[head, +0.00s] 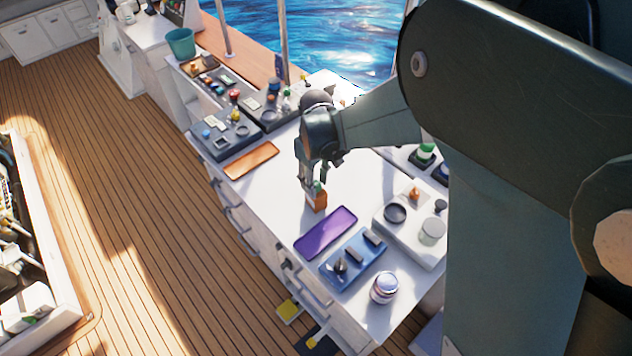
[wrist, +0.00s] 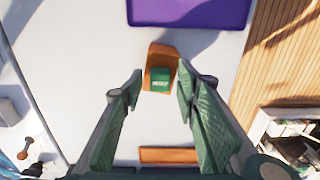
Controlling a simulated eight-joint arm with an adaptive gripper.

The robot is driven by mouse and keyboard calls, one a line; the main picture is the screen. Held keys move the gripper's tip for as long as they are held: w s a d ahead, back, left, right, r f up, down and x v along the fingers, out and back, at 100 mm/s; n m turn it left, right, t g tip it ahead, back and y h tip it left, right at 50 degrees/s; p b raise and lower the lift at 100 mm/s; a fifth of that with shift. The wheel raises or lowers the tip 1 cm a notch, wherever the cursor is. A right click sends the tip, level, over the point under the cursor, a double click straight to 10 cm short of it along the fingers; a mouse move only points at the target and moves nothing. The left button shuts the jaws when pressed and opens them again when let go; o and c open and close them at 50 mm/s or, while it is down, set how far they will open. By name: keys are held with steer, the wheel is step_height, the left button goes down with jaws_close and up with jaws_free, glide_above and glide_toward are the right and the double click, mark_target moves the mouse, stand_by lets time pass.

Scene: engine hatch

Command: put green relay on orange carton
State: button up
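The orange carton (head: 317,203) stands upright on the white counter, below my gripper (head: 310,180). The green relay (head: 318,187) shows at the top of the carton. In the wrist view the green relay (wrist: 160,79) lies over one side of the carton's top, with the orange carton (wrist: 161,54) showing around it. My gripper (wrist: 160,74) is open there, with one finger on each side of the relay and a visible gap to both. Whether the relay rests fully flat on the carton is hard to tell.
A purple tray (head: 326,232) lies close to the carton, with a blue block tray (head: 352,259) and a jar (head: 384,288) beyond. An orange tray (head: 251,160) lies at the left edge. A white panel (head: 409,236) stands right. Bare counter surrounds the carton.

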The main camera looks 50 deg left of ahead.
mark_target(316, 183)
steer(key=shift+r, duration=0.1)
step_height(316, 183, up, 12)
stand_by(0.9)
stand_by(0.6)
steer(key=shift+r, duration=0.1)
